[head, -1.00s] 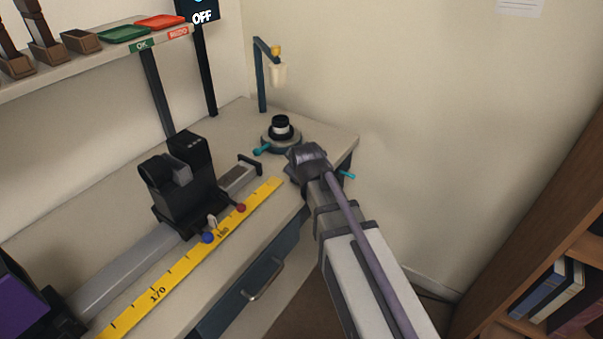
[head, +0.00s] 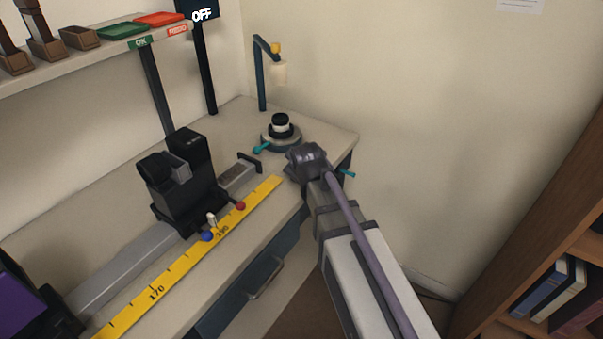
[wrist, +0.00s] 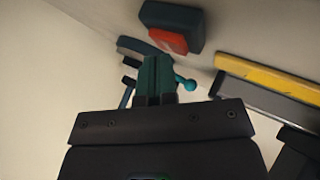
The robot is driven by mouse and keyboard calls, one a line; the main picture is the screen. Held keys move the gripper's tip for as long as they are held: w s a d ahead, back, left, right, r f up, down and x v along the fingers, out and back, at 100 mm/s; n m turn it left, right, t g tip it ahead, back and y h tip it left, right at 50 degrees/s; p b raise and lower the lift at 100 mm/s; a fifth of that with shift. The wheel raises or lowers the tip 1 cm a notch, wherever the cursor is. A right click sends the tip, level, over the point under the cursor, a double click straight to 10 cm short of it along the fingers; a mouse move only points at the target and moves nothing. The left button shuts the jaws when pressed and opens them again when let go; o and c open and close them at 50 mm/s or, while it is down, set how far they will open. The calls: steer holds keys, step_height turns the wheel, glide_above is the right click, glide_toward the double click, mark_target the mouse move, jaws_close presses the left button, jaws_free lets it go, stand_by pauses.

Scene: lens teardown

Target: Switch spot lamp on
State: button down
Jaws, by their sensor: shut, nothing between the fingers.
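The spot lamp (head: 261,75) stands at the back corner of the bench in the head view. It has a dark bent post, a yellow knob (head: 276,48) and a pale shade (head: 279,72), which looks unlit. A sign (head: 203,14) at the top reads OFF. My gripper (wrist: 154,62) is shut and empty in the wrist view. A dark box with a red face (wrist: 170,40) shows just beyond the fingertips; I cannot tell whether they touch. In the head view my wrist hides the fingers, right of the round stand (head: 281,141).
The stand bears a black and white cylinder (head: 280,124) and has teal handles. A black holder (head: 184,180) sits on a grey rail beside a yellow ruler (head: 190,255). A shelf with green (head: 123,32) and red (head: 160,19) trays hangs left. A bookcase (head: 560,220) stands right.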

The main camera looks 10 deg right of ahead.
stand_by(0.3)
steer(key=shift+r+p, duration=0.4)
steer(key=shift+p, duration=0.1)
step_height(320, 180, up, 6)
steer(key=p, duration=0.6)
